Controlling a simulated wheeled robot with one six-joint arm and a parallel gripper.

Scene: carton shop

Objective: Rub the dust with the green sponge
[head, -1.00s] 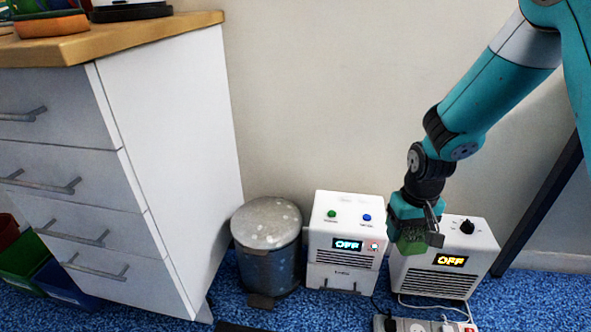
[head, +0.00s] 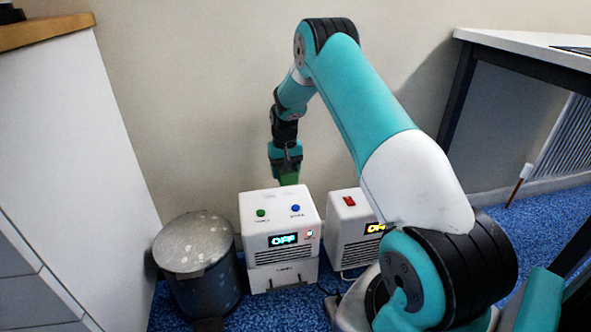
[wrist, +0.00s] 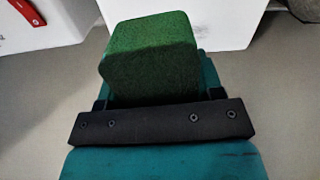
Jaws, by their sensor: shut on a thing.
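My gripper (head: 287,163) is shut on the green sponge (head: 289,179), which points down near the back edge of the left white box. The sponge fills the upper middle of the wrist view (wrist: 150,55), with nothing seen touching its free end. The grey metal bin (head: 205,285) stands left of the boxes. Pale specks and patches that look like dust (head: 190,241) lie on its round lid. The sponge is right of the lid and apart from it.
The left white box (head: 278,220) has green and blue buttons and reads OFF. The right white box (head: 345,225), with a red switch, is partly hidden by my arm. A white drawer cabinet (head: 75,150) stands left; a dark-legged table (head: 520,50) stands right.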

